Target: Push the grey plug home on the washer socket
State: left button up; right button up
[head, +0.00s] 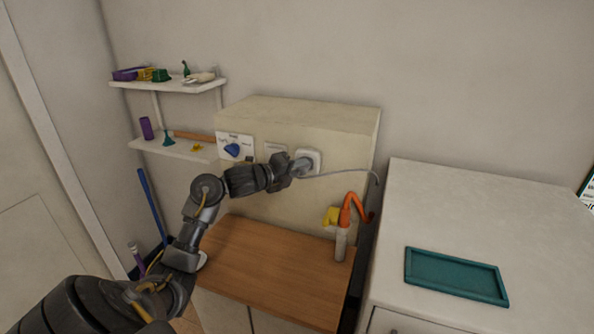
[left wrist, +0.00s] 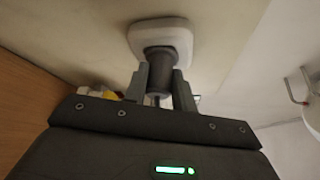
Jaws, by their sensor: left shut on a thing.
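The grey plug (head: 303,165) is at the white washer socket (head: 314,155) on the cream panel above the wooden counter. In the left wrist view the plug (left wrist: 159,68) sits against the dark recess of the white socket (left wrist: 160,34). I cannot tell how deep it sits. My left gripper (head: 292,168) is shut on the plug, with a finger on each side of it in the left wrist view (left wrist: 160,85). A thin grey cable (head: 345,172) runs right from the plug. My right gripper is not in view.
A white-topped unit (head: 480,215) with a teal tray (head: 455,277) is at right. Shelves (head: 170,85) with small items hang at left.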

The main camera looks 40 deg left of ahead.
pick_arm(q)
jog(key=o, duration=1.1)
jog(key=shift+c, duration=0.2)
jog(key=b+v, duration=0.2)
jog(key=v, duration=0.8)
jog(key=shift+s, duration=0.4)
